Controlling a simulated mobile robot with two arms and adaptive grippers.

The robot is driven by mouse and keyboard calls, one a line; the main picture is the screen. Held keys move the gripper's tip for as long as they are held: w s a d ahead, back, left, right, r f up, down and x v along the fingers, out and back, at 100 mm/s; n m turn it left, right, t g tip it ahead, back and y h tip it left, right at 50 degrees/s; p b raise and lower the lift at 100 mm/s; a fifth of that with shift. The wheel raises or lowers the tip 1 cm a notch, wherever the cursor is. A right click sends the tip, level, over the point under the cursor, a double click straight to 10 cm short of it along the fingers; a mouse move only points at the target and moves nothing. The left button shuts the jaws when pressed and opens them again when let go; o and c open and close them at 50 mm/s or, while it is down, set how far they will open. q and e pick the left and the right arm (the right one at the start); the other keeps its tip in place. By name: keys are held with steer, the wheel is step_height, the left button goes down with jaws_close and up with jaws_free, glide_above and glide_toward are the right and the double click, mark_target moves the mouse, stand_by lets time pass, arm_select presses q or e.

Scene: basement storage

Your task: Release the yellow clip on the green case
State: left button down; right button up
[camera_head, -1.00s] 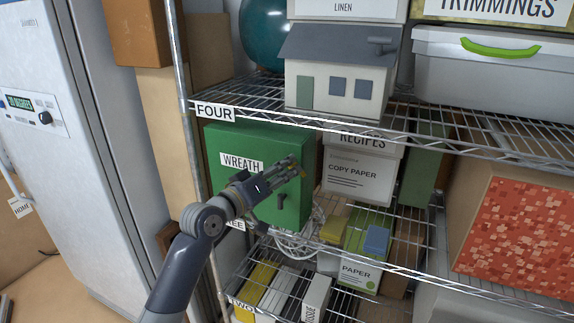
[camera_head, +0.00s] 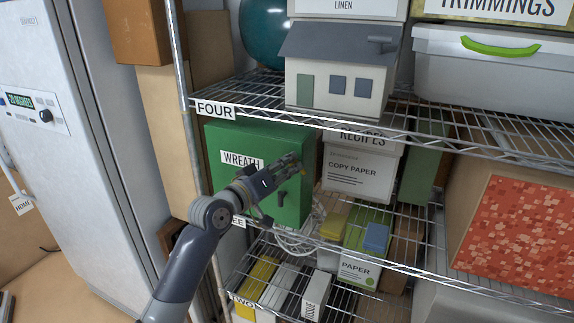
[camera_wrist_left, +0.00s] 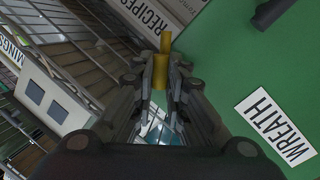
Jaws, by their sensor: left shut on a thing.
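The green case (camera_head: 235,142) with a WREATH label sits on the wire shelf. It also fills the right of the left wrist view (camera_wrist_left: 225,65), where the label appears turned. The yellow clip (camera_wrist_left: 161,72) is at the edge of the case and stands between my left fingertips in the left wrist view. My left gripper (camera_head: 291,164) is in front of the case's right part, shut on the clip. It partly hides the clip, so its exact position is hard to read. A dark handle-like piece (camera_head: 282,198) is on the case front below the gripper. My right gripper is not in view.
The shelf labelled FOUR (camera_head: 216,110) runs just above the case. A COPY PAPER box (camera_head: 358,178) stands to its right. White coiled cable (camera_head: 298,240) and a PAPER box (camera_head: 358,270) are below. A white fridge-like cabinet (camera_head: 70,170) stands at the left.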

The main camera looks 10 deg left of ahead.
arm_select(q)
steer(key=shift+d+r+m+p, duration=0.25)
steer(key=shift+m+p, duration=0.45)
steer(key=shift+m, duration=0.1)
steer(key=c, duration=1.6)
jaws_free()
steer(key=v, duration=1.2)
